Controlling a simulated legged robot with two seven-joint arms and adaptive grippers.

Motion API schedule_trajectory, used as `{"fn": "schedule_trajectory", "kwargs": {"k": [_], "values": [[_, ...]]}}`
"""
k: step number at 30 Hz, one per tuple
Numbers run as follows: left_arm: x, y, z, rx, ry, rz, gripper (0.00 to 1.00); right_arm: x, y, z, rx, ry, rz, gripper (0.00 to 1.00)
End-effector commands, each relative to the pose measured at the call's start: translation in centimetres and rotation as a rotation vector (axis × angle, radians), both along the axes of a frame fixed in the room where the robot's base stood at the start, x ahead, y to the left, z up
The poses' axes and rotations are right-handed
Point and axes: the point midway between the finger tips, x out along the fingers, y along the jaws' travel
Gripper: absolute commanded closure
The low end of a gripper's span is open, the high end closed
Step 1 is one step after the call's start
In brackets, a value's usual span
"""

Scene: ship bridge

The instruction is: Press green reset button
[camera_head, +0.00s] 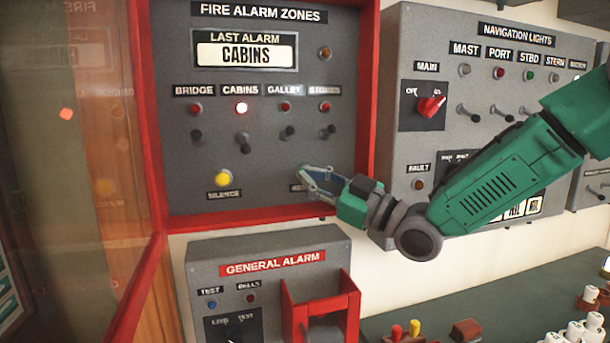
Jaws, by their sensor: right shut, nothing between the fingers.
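The fire alarm panel (265,203) is a grey box in a red frame. The green reset button cannot be made out; my right gripper covers the lower right area where a partly hidden label (297,188) shows. My right gripper (304,174) is shut and empty, its tips at that area, over or very close to the panel face. Whether it touches anything there I cannot tell. The yellow silence button (222,178) is to the left of it. My left gripper is not in view.
The panel's red-framed glass door (75,150) stands open at left. The cabins lamp (242,108) is lit. Toggle switches sit above my gripper. The general alarm box (205,258) is below, with a red guard (345,300). The navigation lights panel (440,60) is at right.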

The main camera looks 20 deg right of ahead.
Motion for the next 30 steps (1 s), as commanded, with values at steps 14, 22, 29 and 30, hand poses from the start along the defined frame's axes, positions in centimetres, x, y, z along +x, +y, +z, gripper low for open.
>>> {"fn": "schedule_trajectory", "kwargs": {"k": [14, 22, 29, 30], "values": [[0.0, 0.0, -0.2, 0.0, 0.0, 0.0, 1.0, 0.7, 0.0, 0.3, 0.0, -0.008, -0.001, 1.0], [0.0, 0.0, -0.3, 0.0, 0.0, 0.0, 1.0, 1.1, 0.0, 0.5, 0.0, -0.012, -0.003, 1.0], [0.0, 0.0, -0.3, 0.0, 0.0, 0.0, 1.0, 1.2, 0.1, 0.6, 0.001, -0.015, -0.002, 1.0], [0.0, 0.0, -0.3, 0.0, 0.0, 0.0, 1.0, 1.2, 0.1, 0.6, 0.0, -0.015, -0.002, 1.0]]}}
